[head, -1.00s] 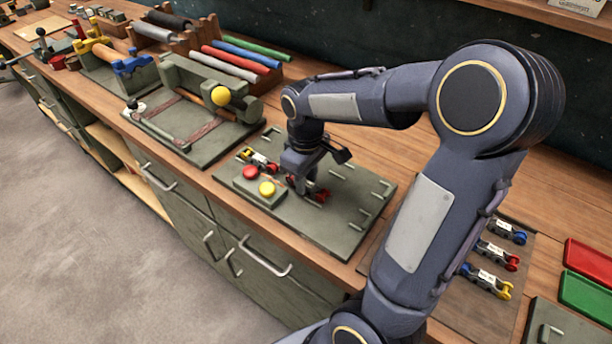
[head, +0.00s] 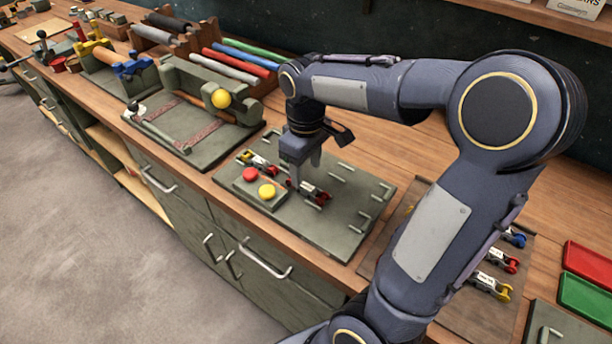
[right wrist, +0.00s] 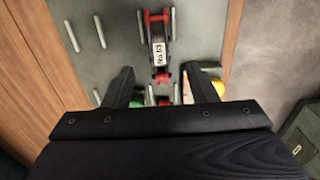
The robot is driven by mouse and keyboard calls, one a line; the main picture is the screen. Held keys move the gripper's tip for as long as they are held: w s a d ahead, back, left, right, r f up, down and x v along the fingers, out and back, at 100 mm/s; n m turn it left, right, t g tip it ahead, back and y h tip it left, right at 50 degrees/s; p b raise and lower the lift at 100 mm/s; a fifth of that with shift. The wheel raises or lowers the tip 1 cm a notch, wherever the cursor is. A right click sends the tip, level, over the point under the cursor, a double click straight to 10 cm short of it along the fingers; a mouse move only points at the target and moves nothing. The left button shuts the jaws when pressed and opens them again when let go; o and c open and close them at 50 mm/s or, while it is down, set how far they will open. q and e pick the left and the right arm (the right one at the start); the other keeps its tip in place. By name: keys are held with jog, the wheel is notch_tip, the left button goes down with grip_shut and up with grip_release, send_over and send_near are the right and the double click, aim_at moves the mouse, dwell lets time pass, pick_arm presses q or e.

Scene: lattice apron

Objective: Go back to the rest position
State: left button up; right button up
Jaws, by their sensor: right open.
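My right gripper (head: 306,176) is above the grey-green board (head: 345,220) on the bench. In the right wrist view its two fingers (right wrist: 160,88) are spread, with nothing held between them. A small part with red ends and a white label (head: 314,193) lies on the board just beside the fingers; it also shows in the right wrist view (right wrist: 158,50), ahead of the fingertips. A similar part with a yellow end (head: 258,161) lies further left on the board. My left gripper is not in view.
A block with a red button (head: 250,174) and a yellow button (head: 267,191) stands at the board's front. A press-like fixture with a yellow ball (head: 221,98) is to the left. Several labelled parts (head: 492,286) and red and green trays (head: 588,300) lie at right.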

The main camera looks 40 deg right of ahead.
jog(key=shift+r, duration=1.55)
jog(key=shift+s, duration=0.1)
